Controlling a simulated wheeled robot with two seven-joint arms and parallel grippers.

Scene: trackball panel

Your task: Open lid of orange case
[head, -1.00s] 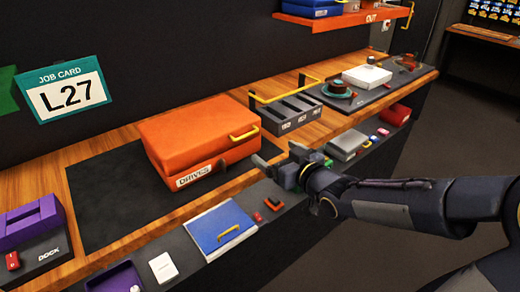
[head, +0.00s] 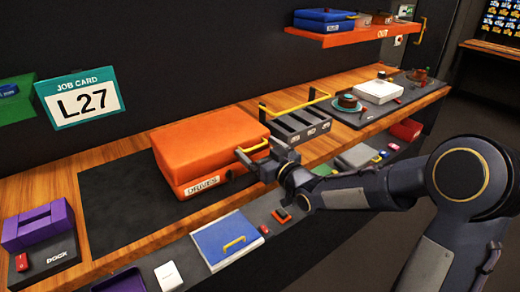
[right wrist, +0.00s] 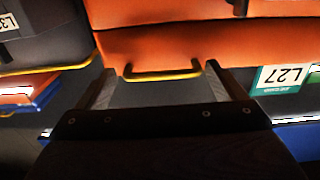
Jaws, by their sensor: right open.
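The orange case (head: 205,146) sits closed on the dark mat, with a "DRIVES" label (head: 202,186) on its front. A yellow handle (head: 254,148) sticks out from its lid at the right. My right gripper (head: 262,158) is at that handle, open. In the right wrist view the yellow handle (right wrist: 160,75) lies between the two spread fingertips of the right gripper (right wrist: 158,84), with the orange lid (right wrist: 185,48) behind it. The fingers do not appear to touch the handle. My left gripper is not in view.
A grey slotted holder with a yellow bar (head: 300,125) stands just right of the case. A blue folder (head: 226,240) lies on the front ledge. A purple dock (head: 38,228) is at the left. The dark mat (head: 125,200) is bare left of the case.

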